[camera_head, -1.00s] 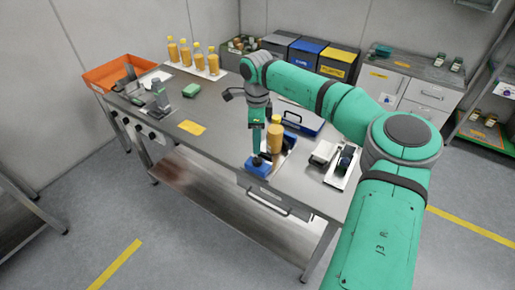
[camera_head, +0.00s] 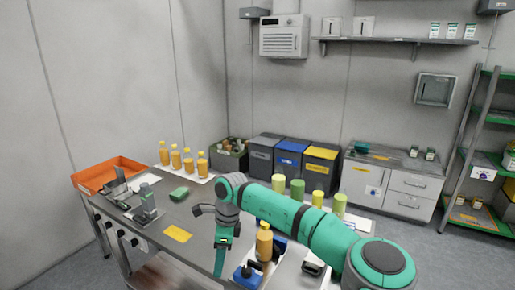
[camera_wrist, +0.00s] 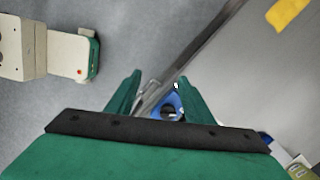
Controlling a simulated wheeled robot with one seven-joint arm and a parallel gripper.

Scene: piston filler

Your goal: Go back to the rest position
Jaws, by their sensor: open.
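My gripper (camera_head: 219,272) hangs down at the front edge of the grey workbench, to the left of a blue fixture (camera_head: 247,276). In the wrist view my two green fingers (camera_wrist: 159,90) are apart. A blue piece (camera_wrist: 172,106) shows in the gap, beyond the fingers; nothing appears clamped. A bottle with orange contents (camera_head: 264,244) stands upright to the right of my gripper. The lower part of the gripper and the fixture are near the picture's bottom edge in the head view.
Several filled bottles (camera_head: 188,163) stand in a row at the back left, beside an orange tray (camera_head: 97,181). A metal stand (camera_head: 148,207) and a green block (camera_head: 179,194) lie left on the bench. Bins (camera_head: 290,157) and green containers stand behind my arm.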

